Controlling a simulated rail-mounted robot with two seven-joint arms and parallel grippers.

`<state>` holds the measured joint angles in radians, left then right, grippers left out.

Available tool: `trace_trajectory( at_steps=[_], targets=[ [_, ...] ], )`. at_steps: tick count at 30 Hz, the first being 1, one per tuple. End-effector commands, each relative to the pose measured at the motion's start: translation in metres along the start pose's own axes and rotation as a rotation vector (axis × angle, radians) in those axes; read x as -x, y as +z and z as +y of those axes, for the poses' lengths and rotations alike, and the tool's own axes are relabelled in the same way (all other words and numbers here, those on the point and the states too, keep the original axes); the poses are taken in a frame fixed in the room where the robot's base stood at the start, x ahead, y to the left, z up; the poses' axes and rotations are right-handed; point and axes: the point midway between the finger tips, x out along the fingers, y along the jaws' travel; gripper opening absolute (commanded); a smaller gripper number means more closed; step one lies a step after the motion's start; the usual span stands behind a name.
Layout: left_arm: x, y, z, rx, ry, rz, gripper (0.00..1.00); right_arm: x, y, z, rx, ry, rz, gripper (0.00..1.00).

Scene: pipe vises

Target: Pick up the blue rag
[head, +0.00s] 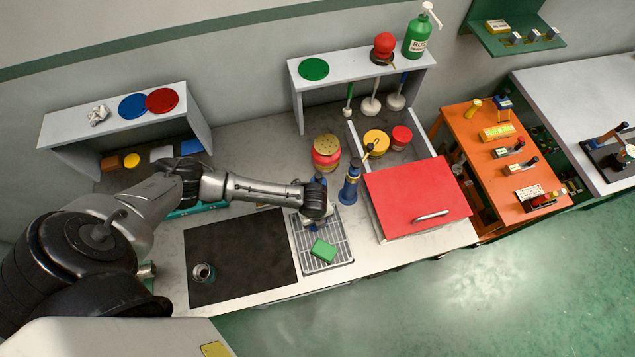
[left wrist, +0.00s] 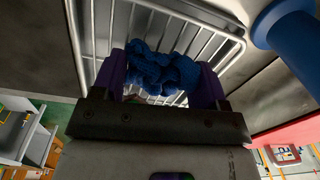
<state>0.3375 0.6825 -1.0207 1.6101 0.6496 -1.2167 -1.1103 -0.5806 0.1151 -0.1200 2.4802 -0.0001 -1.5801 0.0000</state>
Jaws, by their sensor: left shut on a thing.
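The blue rag (left wrist: 158,70) is a crumpled dark blue bundle in the left wrist view. It is between the two purple fingers of my left gripper (left wrist: 161,80), which is shut on it. Behind the rag is a wire rack (left wrist: 205,45). In the head view my left gripper (head: 314,212) is over the back part of the rack (head: 342,252), and my arm's end mostly hides the rag there. I cannot tell whether the rag touches the rack. My right gripper is in neither view.
A green sponge (head: 323,250) lies on the rack's front part. A blue upright object (head: 349,188) stands close to the right of my gripper. A red panel with a handle (head: 415,197) is further right. A dark mat (head: 240,258) with a small jar (head: 203,273) lies left.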

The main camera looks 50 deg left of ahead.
Motion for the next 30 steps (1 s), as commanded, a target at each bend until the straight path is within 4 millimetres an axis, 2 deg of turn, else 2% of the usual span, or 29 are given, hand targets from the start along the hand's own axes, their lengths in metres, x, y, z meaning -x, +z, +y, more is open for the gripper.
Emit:
trace_trajectory(
  at_steps=[11, 14, 18, 30],
  targets=[
    [0.007, 0.001, -0.001, -0.001, -0.001, -0.001, 0.45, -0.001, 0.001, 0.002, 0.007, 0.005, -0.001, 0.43],
    [0.017, 0.001, -0.002, 0.0, -0.004, -0.001, 0.45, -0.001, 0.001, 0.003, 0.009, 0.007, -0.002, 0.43],
    [0.042, 0.001, -0.003, -0.001, -0.005, -0.001, 0.45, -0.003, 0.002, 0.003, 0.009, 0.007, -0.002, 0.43],
    [0.085, -0.063, -0.054, -0.002, -0.004, 0.002, 0.45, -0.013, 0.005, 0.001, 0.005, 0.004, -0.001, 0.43]
  ],
)
